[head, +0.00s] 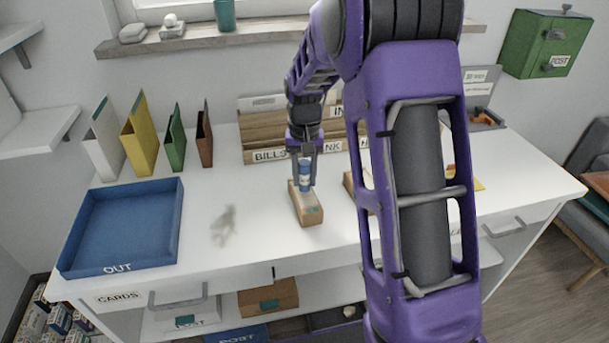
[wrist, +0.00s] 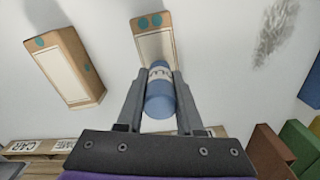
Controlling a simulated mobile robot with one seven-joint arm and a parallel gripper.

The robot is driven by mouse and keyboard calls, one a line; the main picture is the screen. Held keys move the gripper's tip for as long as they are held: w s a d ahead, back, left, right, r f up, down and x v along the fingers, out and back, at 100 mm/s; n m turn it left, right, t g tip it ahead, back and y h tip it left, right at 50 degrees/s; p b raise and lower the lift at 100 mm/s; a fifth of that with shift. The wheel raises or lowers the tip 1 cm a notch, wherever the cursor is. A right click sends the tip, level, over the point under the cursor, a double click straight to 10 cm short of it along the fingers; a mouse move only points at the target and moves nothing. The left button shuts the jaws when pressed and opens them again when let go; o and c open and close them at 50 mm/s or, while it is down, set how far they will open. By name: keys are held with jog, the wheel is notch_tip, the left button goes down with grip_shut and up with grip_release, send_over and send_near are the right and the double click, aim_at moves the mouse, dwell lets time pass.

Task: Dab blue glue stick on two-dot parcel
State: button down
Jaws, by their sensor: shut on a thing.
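My gripper (head: 305,180) is shut on the blue glue stick (head: 305,172), which has a white label band. In the wrist view the glue stick (wrist: 160,100) sits between the two fingers (wrist: 158,100). It is held upright over a tan parcel (head: 308,210) on the desk; I cannot tell whether it touches. In the wrist view this parcel (wrist: 152,42) shows two teal dots at its far end.
A blue OUT tray (head: 120,225) stands at the desk's left. Several upright folders (head: 140,135) are behind it. A wooden sorter (head: 262,130) with labels is at the back. A grey smudge (head: 223,226) marks the clear white desktop (head: 250,270) left of the parcel.

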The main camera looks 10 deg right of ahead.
aim_at(305, 162)
jog(key=shift+f, duration=0.6)
dwell(1.6)
jog(key=shift+r+p, duration=2.55)
jog(key=shift+r, duration=1.05)
jog(key=shift+f, duration=0.1)
